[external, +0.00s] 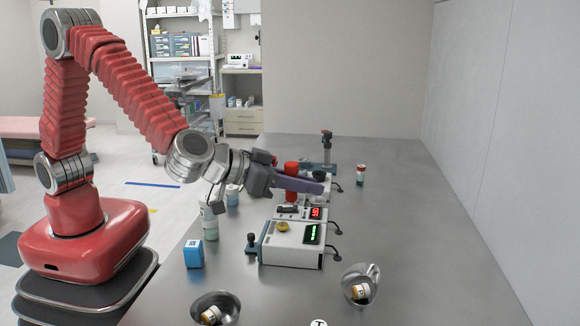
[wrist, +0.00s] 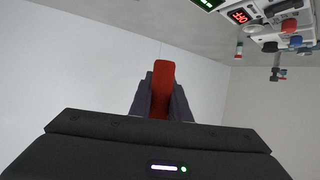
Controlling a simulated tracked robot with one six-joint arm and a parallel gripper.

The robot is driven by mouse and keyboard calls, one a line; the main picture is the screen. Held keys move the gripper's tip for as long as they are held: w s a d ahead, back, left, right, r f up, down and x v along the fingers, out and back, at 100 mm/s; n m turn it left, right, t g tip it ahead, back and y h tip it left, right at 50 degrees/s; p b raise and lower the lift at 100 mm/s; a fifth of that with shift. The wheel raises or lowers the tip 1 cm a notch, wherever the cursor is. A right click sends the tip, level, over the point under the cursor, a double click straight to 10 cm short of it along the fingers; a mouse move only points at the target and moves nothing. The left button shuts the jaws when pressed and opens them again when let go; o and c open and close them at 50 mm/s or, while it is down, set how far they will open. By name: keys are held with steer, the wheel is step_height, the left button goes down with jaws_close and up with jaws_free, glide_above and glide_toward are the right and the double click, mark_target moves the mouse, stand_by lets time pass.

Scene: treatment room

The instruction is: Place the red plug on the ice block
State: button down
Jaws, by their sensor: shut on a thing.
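The red plug (external: 291,168) is upright in the jaws of my gripper (external: 298,185) in the external view, held above the row of bench devices. In the wrist view the red plug (wrist: 162,88) shows between the two dark fingers of my gripper (wrist: 162,95), which are shut on it. A small blue box with a white mark (external: 194,253) stands on the table at the front left, well apart from my gripper. I cannot tell for sure whether it is the ice block.
White devices with a green display (external: 290,246) and a red display (external: 315,212) stand below and in front of my gripper. Bottles (external: 210,224) stand to their left. Metal bowls lie at the front (external: 232,301) and front right (external: 372,276). The right side of the table (external: 440,230) is clear.

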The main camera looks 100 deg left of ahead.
steer(key=s+d, duration=0.5)
steer(key=s, duration=0.1)
steer(key=n+g+y, duration=0.6)
steer(key=n, duration=0.1)
glide_above(194, 254)
steer(key=a, duration=0.5)
step_height(194, 254, down, 4)
steer(key=shift+w, duration=0.2)
steer(key=shift+f, duration=2.9)
steer(key=shift+f, duration=2.1)
steer(key=shift+f, duration=0.1)
